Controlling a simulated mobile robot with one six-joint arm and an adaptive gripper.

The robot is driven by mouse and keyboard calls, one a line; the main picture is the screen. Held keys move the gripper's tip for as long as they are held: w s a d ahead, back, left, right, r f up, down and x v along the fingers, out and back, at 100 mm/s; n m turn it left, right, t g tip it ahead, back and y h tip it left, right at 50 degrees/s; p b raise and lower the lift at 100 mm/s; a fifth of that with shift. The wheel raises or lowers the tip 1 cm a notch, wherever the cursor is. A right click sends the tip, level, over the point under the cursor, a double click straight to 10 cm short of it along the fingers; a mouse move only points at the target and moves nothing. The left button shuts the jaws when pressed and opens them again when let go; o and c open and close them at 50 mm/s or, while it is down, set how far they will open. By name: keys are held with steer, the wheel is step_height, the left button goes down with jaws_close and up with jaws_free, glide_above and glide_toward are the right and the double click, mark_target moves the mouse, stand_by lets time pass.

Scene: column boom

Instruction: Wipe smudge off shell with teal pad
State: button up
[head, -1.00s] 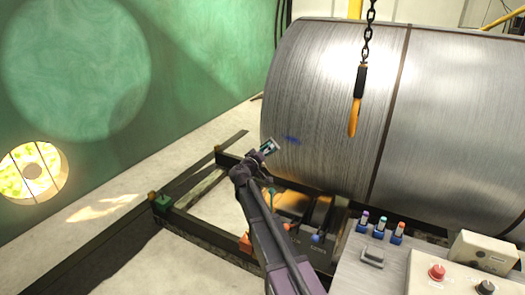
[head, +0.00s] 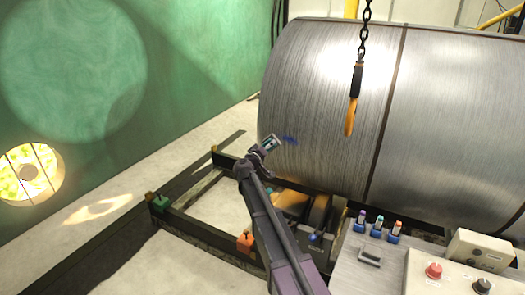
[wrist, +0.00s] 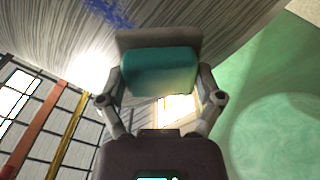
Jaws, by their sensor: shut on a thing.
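The shell (head: 330,90) is a large brushed-metal cylinder lying on its side; its streaked surface also fills the top of the wrist view (wrist: 225,22). The blue smudge (head: 289,140) is on its lower left part and shows at the top left of the wrist view (wrist: 110,13). My gripper (head: 266,147) is just left of the smudge in the head view. In the wrist view my gripper (wrist: 160,83) is shut on the teal pad (wrist: 160,72), which has a grey plate along its far side. I cannot tell whether the pad touches the shell.
A dark frame (head: 200,212) lies on the floor below. A green wall (head: 110,90) is at left.

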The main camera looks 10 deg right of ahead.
mark_target(278, 146)
steer(key=shift+x, duration=0.95)
steer(key=shift+x, duration=0.9)
stand_by(0.6)
steer(key=shift+s+d, duration=0.1)
steer(key=shift+s, duration=0.05)
steer(key=shift+s+d, duration=1.1)
steer(key=shift+d, duration=0.25)
steer(key=shift+s+d, duration=0.55)
steer(key=shift+d, duration=0.3)
steer(key=shift+s+d, duration=0.45)
steer(key=shift+d, duration=0.25)
steer(key=shift+s+d, duration=0.1)
steer(key=shift+d, duration=0.05)
steer(key=shift+s+d+r, duration=0.1)
steer(key=shift+s+d, duration=0.35)
steer(key=shift+d, duration=0.3)
steer(key=shift+s+d, duration=0.5)
steer(key=shift+d, duration=0.25)
